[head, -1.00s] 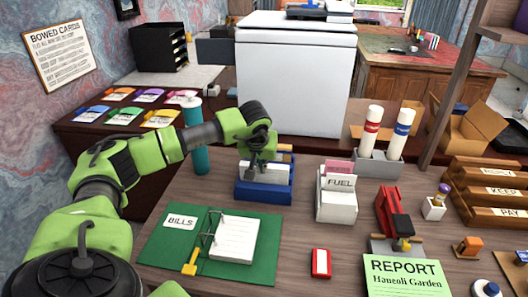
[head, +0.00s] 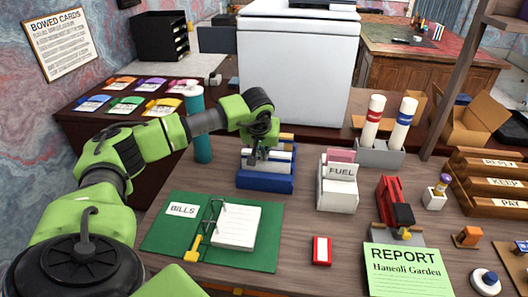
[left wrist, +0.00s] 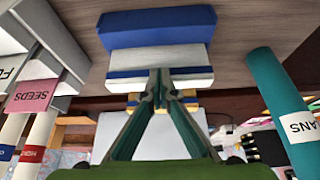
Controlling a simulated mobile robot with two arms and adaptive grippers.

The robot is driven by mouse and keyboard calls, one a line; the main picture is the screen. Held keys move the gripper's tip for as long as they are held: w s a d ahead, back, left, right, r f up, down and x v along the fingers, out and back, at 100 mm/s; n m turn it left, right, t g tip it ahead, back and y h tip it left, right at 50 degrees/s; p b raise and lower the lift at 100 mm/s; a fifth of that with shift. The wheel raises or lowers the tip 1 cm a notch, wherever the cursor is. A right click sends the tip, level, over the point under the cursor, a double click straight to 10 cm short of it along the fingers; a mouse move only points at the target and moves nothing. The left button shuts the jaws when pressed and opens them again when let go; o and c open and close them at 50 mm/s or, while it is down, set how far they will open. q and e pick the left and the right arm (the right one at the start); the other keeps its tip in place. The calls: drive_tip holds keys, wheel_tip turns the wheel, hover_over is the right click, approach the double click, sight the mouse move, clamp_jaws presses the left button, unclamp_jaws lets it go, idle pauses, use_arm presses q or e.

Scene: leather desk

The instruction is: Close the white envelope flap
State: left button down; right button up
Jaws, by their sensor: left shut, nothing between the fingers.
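A blue holder (head: 265,182) stands on the desk in the middle of the head view, with white pieces (head: 279,168) upright in it. No loose white envelope with an open flap can be made out; whether one of these pieces is the envelope, I cannot tell. My left gripper (head: 257,156) is shut and empty at the top of the holder. In the left wrist view the gripper's fingertips (left wrist: 164,76) point at a white piece with a blue stripe (left wrist: 160,58), close to it; touching or apart, I cannot tell. My right gripper is not in view.
A teal cylinder (head: 200,130) stands left of the holder, close to my left arm. A white FUEL box (head: 338,190) stands to its right. A green BILLS binder (head: 160,233), red-and-white box (head: 321,251) and red stapler-like tool (head: 392,203) lie nearer.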

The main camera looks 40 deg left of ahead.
use_arm(q)
drive_tip(key=shift+w+a, duration=0.15)
drive_tip(key=shift+r+p, duration=0.45)
drive_tip(key=s+d+r, duration=0.5)
drive_tip(key=s, duration=0.3)
drive_tip(key=shift+s+d+r, duration=0.15)
drive_tip(key=shift+s+r, duration=0.1)
drive_tip(key=shift+r, duration=0.05)
drive_tip(key=shift+f, duration=0.1)
